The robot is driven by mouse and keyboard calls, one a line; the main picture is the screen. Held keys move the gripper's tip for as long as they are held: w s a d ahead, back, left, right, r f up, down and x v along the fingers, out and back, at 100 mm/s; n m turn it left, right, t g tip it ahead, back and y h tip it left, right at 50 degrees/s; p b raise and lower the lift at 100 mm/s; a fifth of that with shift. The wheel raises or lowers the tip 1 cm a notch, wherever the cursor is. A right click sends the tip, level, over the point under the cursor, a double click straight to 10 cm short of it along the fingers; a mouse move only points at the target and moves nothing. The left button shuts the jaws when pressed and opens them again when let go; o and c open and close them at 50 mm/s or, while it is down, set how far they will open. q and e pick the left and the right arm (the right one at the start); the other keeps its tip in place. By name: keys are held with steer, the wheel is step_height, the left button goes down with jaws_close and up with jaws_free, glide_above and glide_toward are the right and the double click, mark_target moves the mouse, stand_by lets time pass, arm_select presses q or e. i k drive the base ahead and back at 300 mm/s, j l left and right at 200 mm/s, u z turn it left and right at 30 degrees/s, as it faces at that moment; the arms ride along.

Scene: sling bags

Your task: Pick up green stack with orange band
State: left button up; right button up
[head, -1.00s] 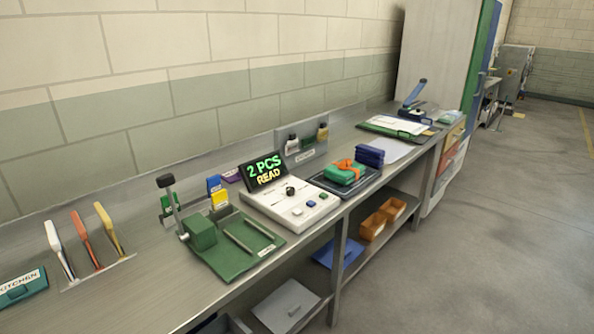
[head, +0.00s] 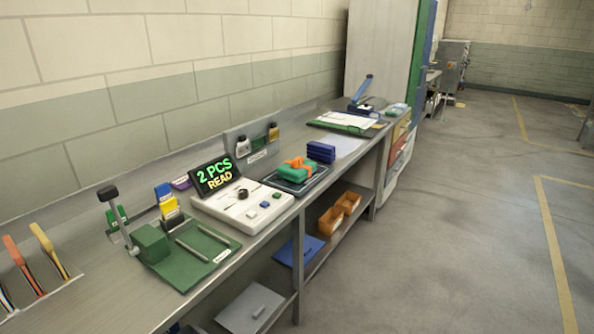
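The green stack (head: 293,174) lies on a dark tray (head: 312,182) on the metal bench, just right of the white device with the display. An orange band (head: 299,162) goes around it and sticks up on top. A blue stack (head: 321,151) sits right behind it, close to the tray's far end; I cannot tell whether the two touch. Neither of my grippers shows in the head view.
The white device (head: 232,208) has a display (head: 215,175) reading "2 PCS READ". A green fixture with a lever (head: 190,252) stands nearer. A clipboard (head: 345,122) and blue-handled tool (head: 362,88) lie beyond. Orange bins (head: 331,221) sit on the lower shelf. The floor (head: 450,220) at right is clear.

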mark_target(298, 169)
steer(key=i+l+z, duration=0.1)
steer(key=i+l, duration=0.15)
steer(key=i, duration=0.15)
steer(key=i+l, duration=0.25)
steer(key=i, duration=0.15)
steer(key=z, duration=0.05)
